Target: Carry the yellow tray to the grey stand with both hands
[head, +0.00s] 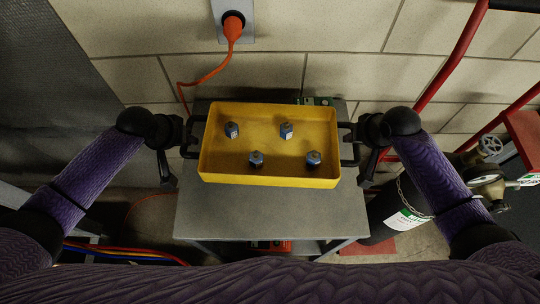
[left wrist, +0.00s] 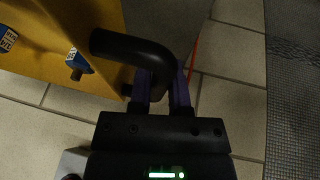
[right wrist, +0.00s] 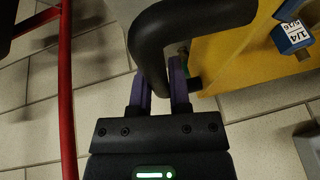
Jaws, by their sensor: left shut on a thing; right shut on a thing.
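The yellow tray (head: 270,180) is over the top of the grey stand (head: 260,215) in the head view and looks about level; I cannot tell whether it touches the top. Several blue-and-metal fittings stand in it, one of them a hex piece (head: 286,130). My left gripper (head: 188,135) is shut on the tray's left black handle, which also shows in the left wrist view (left wrist: 130,45). My right gripper (head: 356,133) is shut on the right black handle, seen in the right wrist view (right wrist: 150,30). The stand's top behind the tray is mostly hidden.
A tiled wall with an orange plug (head: 233,25) and cord is behind the stand. A small green item (head: 318,101) lies at the stand's back edge. At right are a red frame (head: 455,60) and a dark cylinder (head: 385,215) with a chain. The stand's front top is bare.

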